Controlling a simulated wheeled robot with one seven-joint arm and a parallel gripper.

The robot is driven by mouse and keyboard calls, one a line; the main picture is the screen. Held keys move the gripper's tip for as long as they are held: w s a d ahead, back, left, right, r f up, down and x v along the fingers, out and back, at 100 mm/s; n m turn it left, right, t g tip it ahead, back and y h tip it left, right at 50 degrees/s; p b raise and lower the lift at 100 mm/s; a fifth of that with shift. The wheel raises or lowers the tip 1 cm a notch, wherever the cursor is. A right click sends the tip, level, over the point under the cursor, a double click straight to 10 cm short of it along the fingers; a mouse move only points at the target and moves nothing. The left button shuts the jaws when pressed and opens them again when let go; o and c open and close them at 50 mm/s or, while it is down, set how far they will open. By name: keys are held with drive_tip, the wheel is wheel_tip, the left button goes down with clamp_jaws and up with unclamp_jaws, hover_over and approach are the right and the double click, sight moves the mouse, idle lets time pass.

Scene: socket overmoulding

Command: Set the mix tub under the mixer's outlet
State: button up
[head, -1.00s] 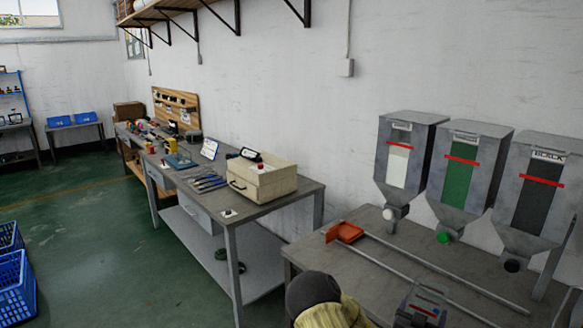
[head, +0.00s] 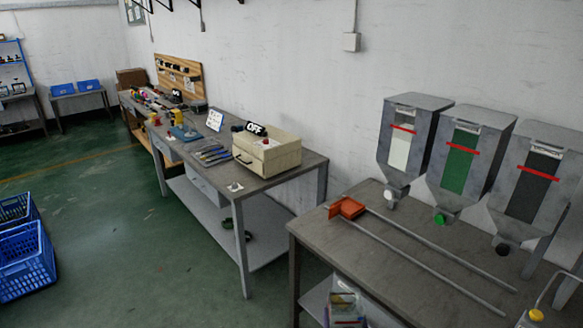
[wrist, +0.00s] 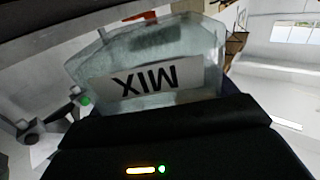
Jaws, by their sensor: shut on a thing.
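The mix tub (wrist: 205,50) is a translucent, greyish tub with a white MIX label, which reads upside down in the wrist view. My gripper (wrist: 165,125) shows as a dark body along the bottom of that view, with the tub directly beyond it. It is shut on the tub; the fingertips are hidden. Neither tub nor gripper shows in the head view. I cannot make out the mixer or its outlet for certain in either view.
Hoppers with white (head: 400,150), green (head: 459,160) and black (head: 533,187) windows stand on the right bench (head: 440,247). An orange-red block (head: 347,208) sits by two rails there. A cream box (head: 267,153) stands on the left bench. Blue crates (head: 25,258) stand on open floor.

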drive_tip(key=shift+w+d, duration=0.1)
drive_tip(key=shift+f, duration=0.1)
drive_tip(key=s+f, duration=0.4)
drive_tip(key=f, duration=0.1)
drive_tip(key=shift+s+d, duration=0.1)
drive_tip(key=shift+s, duration=0.05)
drive_tip(key=shift+s+f, duration=0.15)
drive_tip(key=shift+s, duration=0.05)
drive_tip(key=shift+w+a, duration=0.1)
drive_tip(key=shift+a, duration=0.1)
